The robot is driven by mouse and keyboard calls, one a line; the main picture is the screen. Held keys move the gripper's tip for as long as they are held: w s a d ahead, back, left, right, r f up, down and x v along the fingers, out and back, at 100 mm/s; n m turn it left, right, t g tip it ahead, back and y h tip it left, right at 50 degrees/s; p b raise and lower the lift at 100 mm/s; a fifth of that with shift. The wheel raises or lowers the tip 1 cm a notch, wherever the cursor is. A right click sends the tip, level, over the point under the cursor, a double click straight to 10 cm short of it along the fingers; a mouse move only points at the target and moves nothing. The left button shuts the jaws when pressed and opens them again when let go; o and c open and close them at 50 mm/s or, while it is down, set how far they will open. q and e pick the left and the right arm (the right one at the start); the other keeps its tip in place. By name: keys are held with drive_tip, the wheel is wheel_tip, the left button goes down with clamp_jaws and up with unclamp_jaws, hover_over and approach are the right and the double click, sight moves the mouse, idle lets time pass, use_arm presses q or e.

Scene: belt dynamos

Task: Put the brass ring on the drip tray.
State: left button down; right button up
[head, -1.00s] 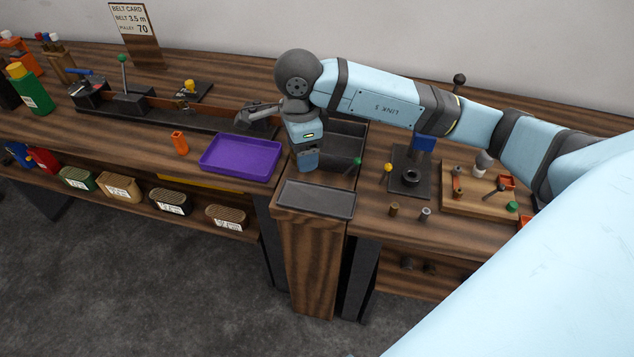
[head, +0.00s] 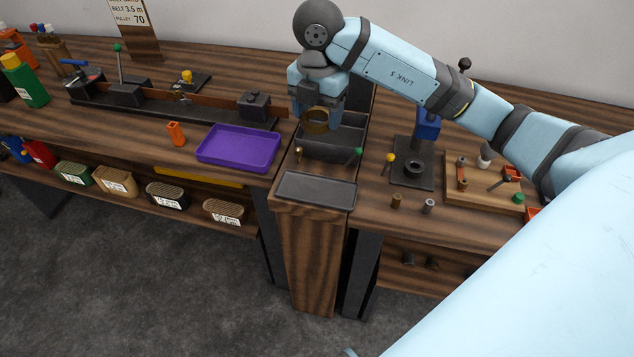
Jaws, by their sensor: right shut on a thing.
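The brass ring (head: 316,121) is in the jaws of my right gripper (head: 318,112), which points down. Gripper and ring show over the back left part of an open dark bin; the ring's upper part is hidden by the jaws. A shallow dark grey tray (head: 316,190), which looks like the drip tray, lies empty on top of the wooden post at the front, nearer to me than the bin. My left gripper is not in view.
The dark bin (head: 333,151) stands just behind the grey tray. A green-tipped lever (head: 358,153) and a small brass peg (head: 299,154) stand near its front. An empty purple tray (head: 238,165) is on the left, a dark press stand (head: 427,125) on the right.

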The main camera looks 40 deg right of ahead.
sight(318, 189)
wheel_tip(318, 189, down, 20)
drive_tip(key=shift+b, duration=0.55)
drive_tip(key=shift+f, duration=0.1)
drive_tip(key=o, duration=1)
